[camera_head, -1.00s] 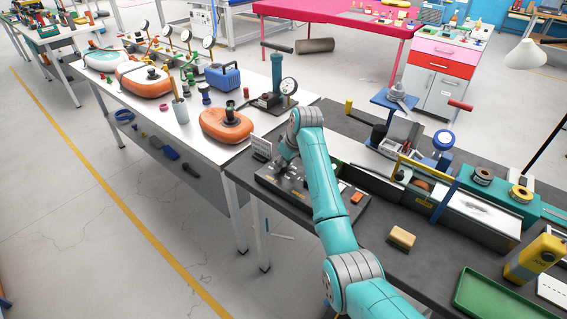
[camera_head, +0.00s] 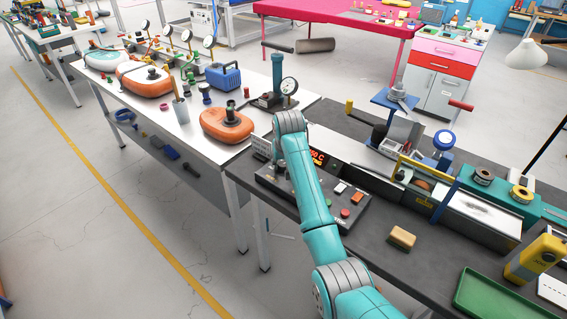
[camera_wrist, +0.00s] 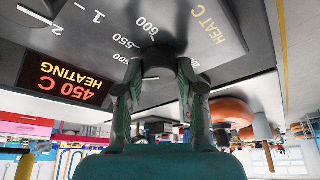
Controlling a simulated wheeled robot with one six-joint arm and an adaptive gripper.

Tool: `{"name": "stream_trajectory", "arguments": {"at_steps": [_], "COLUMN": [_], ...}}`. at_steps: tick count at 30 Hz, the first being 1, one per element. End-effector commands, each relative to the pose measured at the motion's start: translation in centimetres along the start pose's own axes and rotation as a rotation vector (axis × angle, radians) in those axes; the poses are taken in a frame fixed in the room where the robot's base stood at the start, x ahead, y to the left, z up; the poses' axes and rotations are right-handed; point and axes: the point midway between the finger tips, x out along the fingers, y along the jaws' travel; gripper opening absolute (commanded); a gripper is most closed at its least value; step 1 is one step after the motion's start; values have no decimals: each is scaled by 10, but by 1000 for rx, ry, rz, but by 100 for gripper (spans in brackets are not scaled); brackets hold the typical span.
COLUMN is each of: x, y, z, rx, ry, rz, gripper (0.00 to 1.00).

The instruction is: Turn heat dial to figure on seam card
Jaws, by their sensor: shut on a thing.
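The black heat dial (camera_wrist: 160,52) sits on the dark control panel (camera_wrist: 95,22) in the wrist view, beside the figures 500, 550 and 600 and the label HEAT C. My gripper (camera_wrist: 157,68) is shut on the dial, a finger on each side. The dial's pointer cannot be made out. A red-lettered display (camera_wrist: 68,82) reads 450 C HEATING, upside down in this view. In the head view the display (camera_head: 318,157) is partly hidden by my arm, which also hides the dial and gripper.
The panel also bears an orange switch (camera_head: 357,197) and a red button (camera_head: 345,212). A sealing machine (camera_head: 430,195) stands right of it, with a tan block (camera_head: 402,237) in front. An orange inflatable (camera_head: 226,125) lies on the white table behind.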

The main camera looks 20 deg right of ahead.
Motion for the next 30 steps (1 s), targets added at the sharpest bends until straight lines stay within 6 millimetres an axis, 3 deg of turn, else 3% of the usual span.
{"name": "stream_trajectory", "arguments": {"at_steps": [18,30], "x": [0,1], "y": [-3,-3], "z": [0,0], "rx": [514,707], "ry": [-2,-3], "rz": [216,295], "gripper": [3,3]}}
